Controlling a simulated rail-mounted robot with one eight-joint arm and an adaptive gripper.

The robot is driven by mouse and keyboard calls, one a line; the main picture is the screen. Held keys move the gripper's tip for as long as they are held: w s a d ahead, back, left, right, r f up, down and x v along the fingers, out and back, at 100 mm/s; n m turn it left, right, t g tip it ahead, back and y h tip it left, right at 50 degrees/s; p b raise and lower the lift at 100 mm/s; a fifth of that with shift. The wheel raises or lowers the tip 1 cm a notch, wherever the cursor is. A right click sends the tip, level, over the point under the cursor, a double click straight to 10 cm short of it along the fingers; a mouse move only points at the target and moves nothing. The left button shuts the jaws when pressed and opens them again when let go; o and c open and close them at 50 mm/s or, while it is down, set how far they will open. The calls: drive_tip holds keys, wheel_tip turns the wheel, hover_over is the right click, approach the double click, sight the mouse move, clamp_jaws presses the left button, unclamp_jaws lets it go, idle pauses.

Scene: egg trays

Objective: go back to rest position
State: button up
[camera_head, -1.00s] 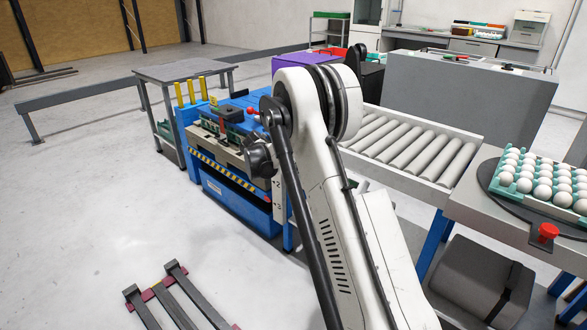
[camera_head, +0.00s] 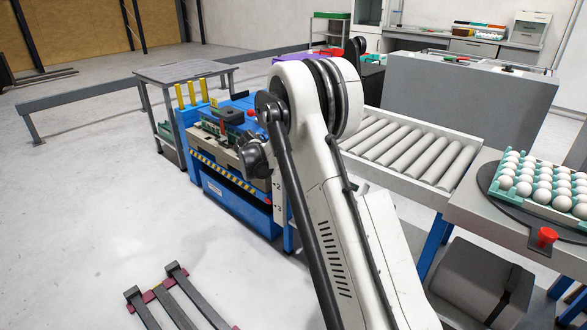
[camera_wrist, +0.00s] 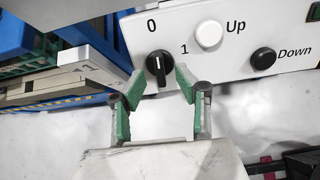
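My gripper (camera_wrist: 160,84) shows in the wrist view with its two green-padded fingers apart and nothing between them. Its tips point at a white control panel (camera_wrist: 225,60). A black rotary knob (camera_wrist: 158,66) marked 0 and 1 lies just beyond the tips in the picture; I cannot tell how far it is from them. The panel also has a white Up button (camera_wrist: 209,34) and a black Down button (camera_wrist: 263,58). In the head view my white arm fills the middle, and my gripper is not visible there.
A blue machine (camera_head: 236,195) stands left of my arm. A roller conveyor (camera_head: 410,150) and a tray of white eggs (camera_head: 497,187) on a dark round plate are to the right. A grey bin (camera_head: 480,285) stands below. Dark bars (camera_head: 175,300) lie on the floor. The left floor is largely clear.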

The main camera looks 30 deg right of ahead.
drive_tip(key=shift+p+v, duration=0.75)
drive_tip(key=shift+v, duration=2.15)
drive_tip(key=s+a+r+m+t+y, duration=0.1)
drive_tip(key=s+a+r+m+y, duration=0.15)
drive_tip(key=s+a+r, duration=0.35)
drive_tip(key=s+a+r+m+y, duration=0.1)
drive_tip(key=s+r+m, duration=0.35)
drive_tip(key=s, duration=0.35)
drive_tip(key=s+a+r+m+t+y, duration=0.1)
drive_tip(key=s+a+r+m, duration=0.25)
drive_tip(key=s+r, duration=0.3)
drive_tip(key=s+a+f+m+t+y, duration=0.15)
drive_tip(key=s+a+m, duration=0.35)
drive_tip(key=s, duration=0.7)
drive_tip(key=s+a+f+m+y, duration=0.25)
drive_tip(key=s+a+m, duration=0.3)
drive_tip(key=s, duration=0.65)
wheel_tip(320, 180, up, 15)
drive_tip(key=p, duration=1.4)
drive_tip(key=shift+f+t+y, duration=0.1)
drive_tip(key=shift+t+y, duration=0.15)
